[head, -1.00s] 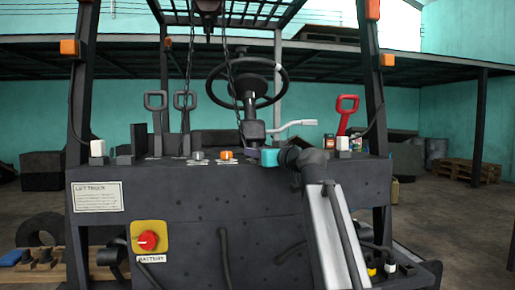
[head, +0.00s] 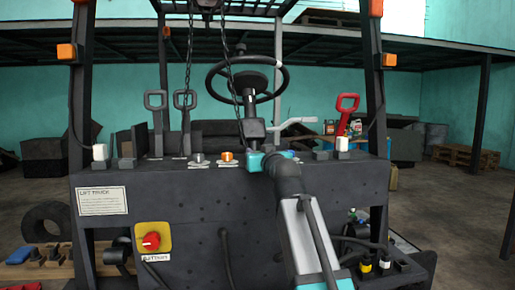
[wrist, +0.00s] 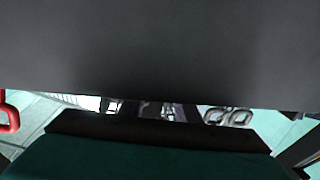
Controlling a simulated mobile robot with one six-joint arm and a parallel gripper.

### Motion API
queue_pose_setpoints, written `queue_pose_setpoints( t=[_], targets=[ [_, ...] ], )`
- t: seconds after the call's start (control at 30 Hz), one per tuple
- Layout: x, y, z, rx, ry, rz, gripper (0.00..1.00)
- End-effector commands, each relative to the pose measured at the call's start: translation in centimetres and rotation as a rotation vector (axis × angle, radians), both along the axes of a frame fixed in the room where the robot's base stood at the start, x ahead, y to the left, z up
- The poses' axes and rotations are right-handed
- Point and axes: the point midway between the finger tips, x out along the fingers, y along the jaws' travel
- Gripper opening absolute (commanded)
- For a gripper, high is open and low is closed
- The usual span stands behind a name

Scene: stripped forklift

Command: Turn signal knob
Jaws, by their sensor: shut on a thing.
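The dashboard (head: 160,205) of the forklift carries a row of knobs along its top edge. A grey knob (head: 198,158) and an orange knob (head: 227,157) show plainly, with small labels by them. My gripper (head: 254,161) is at the dashboard's top edge, just right of the orange knob and below the steering column. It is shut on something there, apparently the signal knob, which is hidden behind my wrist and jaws. The wrist view is mostly filled by a dark grey surface, and the jaws and their hold do not show clearly there.
The steering wheel (head: 247,80) and its column stand behind my gripper, with a pale lever (head: 292,124) to the right. A red handle (head: 346,105), grey handles (head: 156,103), hanging chains and a red battery button (head: 151,241) are around.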

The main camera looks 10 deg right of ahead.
Motion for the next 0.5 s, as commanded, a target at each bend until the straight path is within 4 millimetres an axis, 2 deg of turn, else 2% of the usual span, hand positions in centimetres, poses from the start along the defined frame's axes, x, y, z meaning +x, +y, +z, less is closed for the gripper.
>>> queue_pose_setpoints(
  t=[0.5],
  targets=[
    [-0.04, 0.02, -0.07, 0.001, 0.004, -0.095, 0.07]
  ],
)
